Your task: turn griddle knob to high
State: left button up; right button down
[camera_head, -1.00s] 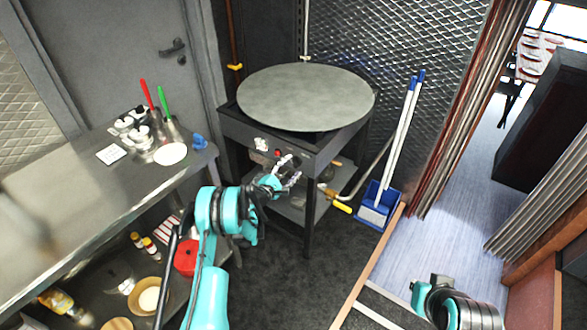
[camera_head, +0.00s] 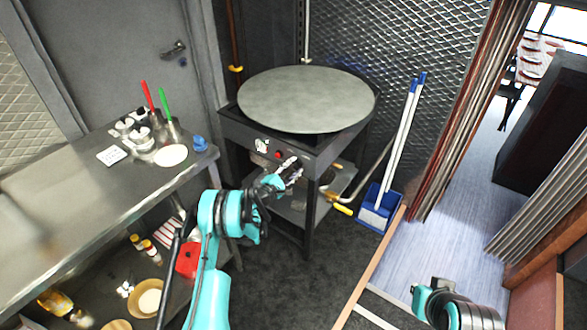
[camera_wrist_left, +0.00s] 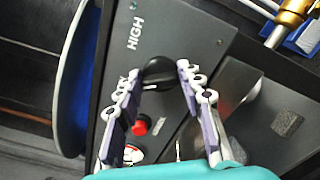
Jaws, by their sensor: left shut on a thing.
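The griddle (camera_head: 305,98) is a round grey plate on a dark stand with a front control panel (camera_head: 243,134). In the left wrist view, the black knob (camera_wrist_left: 158,72) sits on the panel beside the printed word HIGH (camera_wrist_left: 135,34). My left gripper (camera_head: 291,167) is at the panel's right part. In the left wrist view its two fingers (camera_wrist_left: 155,73) are on either side of the knob, shut on it. I cannot tell exactly where the knob's pointer is set. In the head view the fingers largely hide the knob.
A red button (camera_wrist_left: 139,126) is close to the left fingers. A steel counter (camera_head: 70,197) with cups and utensils stands at left. A blue dustpan (camera_head: 378,207) with white-handled tools stands right of the griddle. Dark floor in front is clear.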

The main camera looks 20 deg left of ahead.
pick_arm(q)
jog(key=m, duration=0.7)
jog(key=shift+f, duration=0.15)
jog(key=m, duration=0.6)
jog(key=shift+w+f, duration=0.1)
jog(key=shift+m, duration=0.4)
jog(key=o, duration=1.2)
jog(key=shift+c, duration=0.2)
